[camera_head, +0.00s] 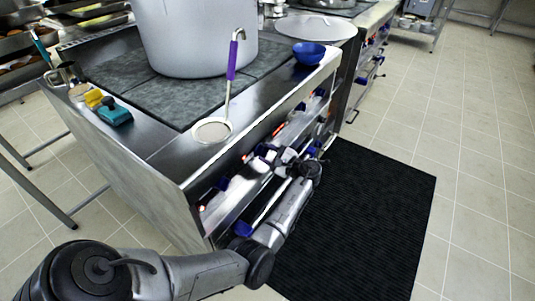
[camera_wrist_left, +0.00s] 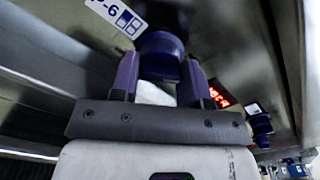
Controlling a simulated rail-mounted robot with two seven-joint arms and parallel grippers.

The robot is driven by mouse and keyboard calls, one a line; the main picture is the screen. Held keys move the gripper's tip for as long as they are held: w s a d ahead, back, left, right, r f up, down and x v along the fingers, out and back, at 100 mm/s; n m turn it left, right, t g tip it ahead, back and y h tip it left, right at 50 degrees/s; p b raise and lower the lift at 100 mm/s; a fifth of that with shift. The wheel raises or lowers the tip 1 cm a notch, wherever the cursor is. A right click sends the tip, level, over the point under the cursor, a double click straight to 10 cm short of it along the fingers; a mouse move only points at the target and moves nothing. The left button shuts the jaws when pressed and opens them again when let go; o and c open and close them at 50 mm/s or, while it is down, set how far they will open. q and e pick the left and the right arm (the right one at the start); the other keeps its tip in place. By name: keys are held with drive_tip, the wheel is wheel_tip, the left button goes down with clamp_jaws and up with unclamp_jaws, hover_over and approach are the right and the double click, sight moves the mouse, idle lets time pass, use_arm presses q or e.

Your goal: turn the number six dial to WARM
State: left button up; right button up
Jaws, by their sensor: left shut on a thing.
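The number six dial (camera_wrist_left: 161,43) is a dark blue round knob in the left wrist view, below a white label (camera_wrist_left: 115,16) ending in "-6". My left gripper (camera_wrist_left: 160,72) has its two purple-tinted fingers on either side of the dial and is shut on it. In the head view my left gripper (camera_head: 272,157) reaches the front panel of the stove, below the counter edge. The arm and gripper hide the dial there, and its setting cannot be read. My right gripper is in neither view.
A red lit display (camera_wrist_left: 219,97) and another blue knob (camera_wrist_left: 261,124) sit to the right on the panel. A black mat (camera_head: 365,215) covers the floor in front.

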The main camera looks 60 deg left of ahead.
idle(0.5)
use_arm(q)
drive_tip(key=o, duration=0.9)
drive_tip(key=shift+w+d+r+p, duration=0.1)
drive_tip(key=shift+w+d+p, duration=0.2)
drive_tip(key=shift+d, duration=0.2)
drive_tip(key=p+v, duration=0.2)
drive_tip(key=v, duration=1)
drive_tip(key=shift+d, duration=0.35)
drive_tip(key=shift+w, duration=0.1)
